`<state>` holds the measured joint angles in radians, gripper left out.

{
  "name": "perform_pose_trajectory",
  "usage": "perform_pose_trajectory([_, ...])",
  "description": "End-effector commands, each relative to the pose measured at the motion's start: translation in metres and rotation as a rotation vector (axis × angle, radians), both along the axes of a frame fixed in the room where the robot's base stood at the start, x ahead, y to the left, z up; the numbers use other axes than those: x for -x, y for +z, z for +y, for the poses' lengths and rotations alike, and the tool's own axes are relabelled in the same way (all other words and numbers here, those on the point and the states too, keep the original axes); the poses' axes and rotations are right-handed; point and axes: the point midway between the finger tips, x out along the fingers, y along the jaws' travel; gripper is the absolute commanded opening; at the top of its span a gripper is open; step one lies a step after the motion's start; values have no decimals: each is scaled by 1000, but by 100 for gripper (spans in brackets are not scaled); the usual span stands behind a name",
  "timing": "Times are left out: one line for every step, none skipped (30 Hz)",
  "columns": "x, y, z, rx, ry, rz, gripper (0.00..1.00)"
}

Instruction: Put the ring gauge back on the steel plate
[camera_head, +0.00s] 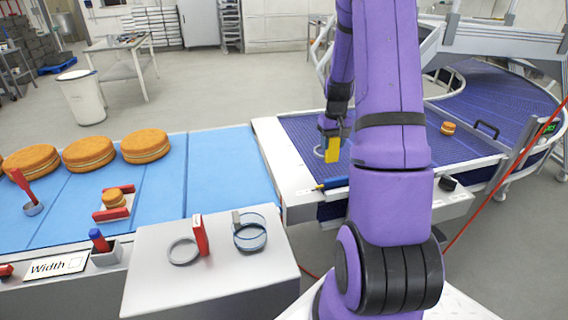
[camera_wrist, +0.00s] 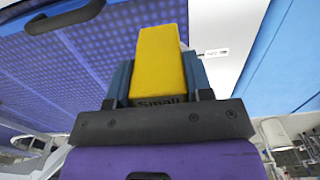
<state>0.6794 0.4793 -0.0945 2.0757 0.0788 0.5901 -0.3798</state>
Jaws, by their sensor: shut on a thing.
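The ring gauge has a yellow handle (camera_head: 333,150) and a grey ring beside it, partly hidden in the head view. My gripper (camera_head: 331,126) is shut on this handle and holds the gauge over the near left part of the purple conveyor. In the wrist view, the yellow handle (camera_wrist: 160,65), marked "Small", sits between the fingers of my gripper (camera_wrist: 159,84); its ring is hidden there. The steel plate (camera_head: 215,280) is the light grey top at the front, left of my arm. A red-handled ring (camera_head: 200,236) and a blue ring gauge (camera_head: 250,236) lie on it.
A blue belt (camera_head: 235,165) at left carries large orange-brown rounds (camera_head: 146,146) and a small round between red blocks (camera_head: 113,197). The purple conveyor (camera_head: 390,100) holds one small filled round (camera_head: 448,128). A "Width" sign (camera_head: 57,266) stands at the front left. The plate's front is bare.

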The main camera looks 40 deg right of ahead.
Motion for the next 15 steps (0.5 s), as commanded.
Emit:
perform_pose_trajectory([1,-6,0,0,-1,1,22])
perform_pose_trajectory([1,-8,0,0,-1,1,22])
perform_pose_trajectory([1,-15,0,-2,-1,2,22])
perform_pose_trajectory([1,-19,0,-1,-1,2,22])
perform_pose_trajectory([1,-22,0,-1,-1,2,22])
perform_pose_trajectory([1,-25,0,-1,-1,2,22])
perform_pose_trajectory([0,-27,0,0,-1,1,22])
perform_pose_trajectory([0,-29,0,0,0,0,22])
perform_pose_trajectory([-3,-31,1,0,0,0,22])
perform_pose_trajectory([-6,-31,2,0,1,0,22])
perform_pose_trajectory([-9,-32,4,1,2,0,22])
perform_pose_trajectory([-15,-33,6,1,3,0,22])
perform_pose_trajectory([-21,-33,9,0,4,-1,22])
perform_pose_trajectory([-27,-34,12,0,5,-1,22])
perform_pose_trajectory([-36,-35,15,1,4,0,22])
